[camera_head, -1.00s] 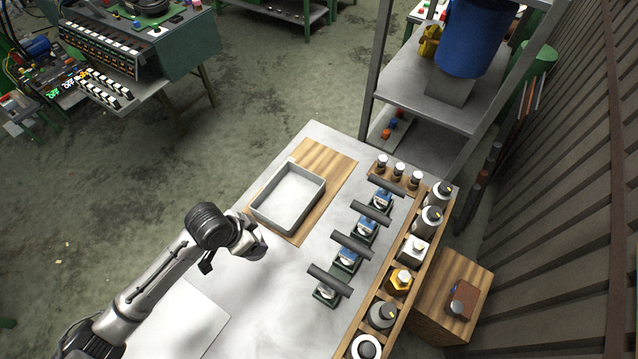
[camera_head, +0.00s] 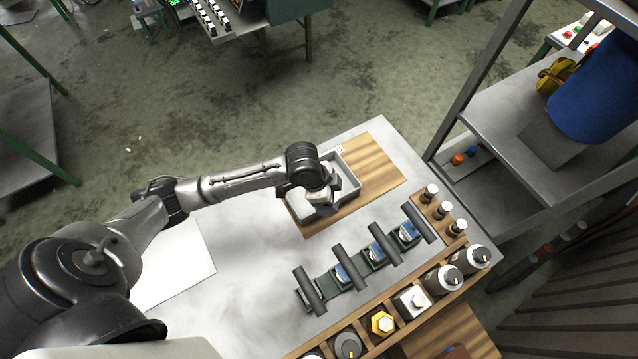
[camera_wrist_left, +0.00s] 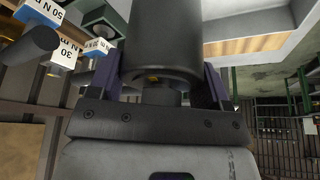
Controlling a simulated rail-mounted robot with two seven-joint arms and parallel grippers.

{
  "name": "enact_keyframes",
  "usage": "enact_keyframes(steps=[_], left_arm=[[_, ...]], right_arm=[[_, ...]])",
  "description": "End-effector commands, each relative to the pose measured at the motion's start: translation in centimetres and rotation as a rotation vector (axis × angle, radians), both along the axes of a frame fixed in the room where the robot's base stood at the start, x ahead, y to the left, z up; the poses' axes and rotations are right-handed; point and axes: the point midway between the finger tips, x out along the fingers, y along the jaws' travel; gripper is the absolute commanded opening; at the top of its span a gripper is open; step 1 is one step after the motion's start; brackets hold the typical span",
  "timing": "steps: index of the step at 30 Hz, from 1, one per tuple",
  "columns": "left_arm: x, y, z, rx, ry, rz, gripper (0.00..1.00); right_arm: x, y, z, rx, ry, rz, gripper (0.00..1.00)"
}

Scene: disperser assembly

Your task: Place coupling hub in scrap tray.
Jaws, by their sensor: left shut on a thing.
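My left gripper (camera_head: 325,198) is over the grey scrap tray (camera_head: 351,171) and hides part of it in the head view. In the left wrist view, the gripper (camera_wrist_left: 160,82) is shut on a dark grey cylindrical part, which I take to be the coupling hub (camera_wrist_left: 160,40), held between its two purplish fingers. In the head view the hub is hidden under the gripper and wrist. The tray lies on a wooden board (camera_head: 375,165). I cannot tell the hub's height above the tray floor. My right gripper is not in view.
A row of small fixtures with dark cylindrical bars (camera_head: 343,263) stands right of the tray, in front of a wooden rack (camera_head: 365,325) holding several parts. Small bottles (camera_head: 443,210) stand at the far right corner. The table's middle (camera_head: 245,265) is clear.

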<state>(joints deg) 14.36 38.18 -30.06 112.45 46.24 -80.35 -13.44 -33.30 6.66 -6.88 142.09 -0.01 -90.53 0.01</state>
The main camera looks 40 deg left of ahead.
Motion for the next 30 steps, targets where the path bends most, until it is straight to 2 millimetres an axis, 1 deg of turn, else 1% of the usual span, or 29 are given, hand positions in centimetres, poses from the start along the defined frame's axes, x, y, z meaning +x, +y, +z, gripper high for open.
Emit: enact_keyframes(steps=[1,6,12,15,18,23,26,30], left_arm=[[0.3,1.0,-0.6,0.002,0.001,0.004,0.14],[1.3,4.1,-2.5,0.001,-0.001,0.005,0.14],[2.2,6.9,-4.2,-0.001,-0.002,0.004,0.14],[2.5,7.8,-4.8,-0.002,-0.003,0.003,0.14],[2.7,8.4,-5.1,-0.001,-0.003,0.001,0.14],[2.8,8.7,-5.5,-0.001,-0.003,0.002,0.14],[2.8,8.7,-6.3,-0.003,-0.003,0.002,0.14],[2.8,8.7,-8.0,-0.003,-0.002,0.003,0.14]], right_arm=[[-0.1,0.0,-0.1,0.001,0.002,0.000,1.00],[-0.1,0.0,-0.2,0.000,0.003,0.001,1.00],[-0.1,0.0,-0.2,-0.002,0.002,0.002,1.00],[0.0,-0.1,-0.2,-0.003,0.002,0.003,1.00],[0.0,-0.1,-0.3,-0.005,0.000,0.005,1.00],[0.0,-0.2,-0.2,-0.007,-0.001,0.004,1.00],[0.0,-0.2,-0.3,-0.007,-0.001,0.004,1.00],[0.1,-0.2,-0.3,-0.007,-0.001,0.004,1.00]])
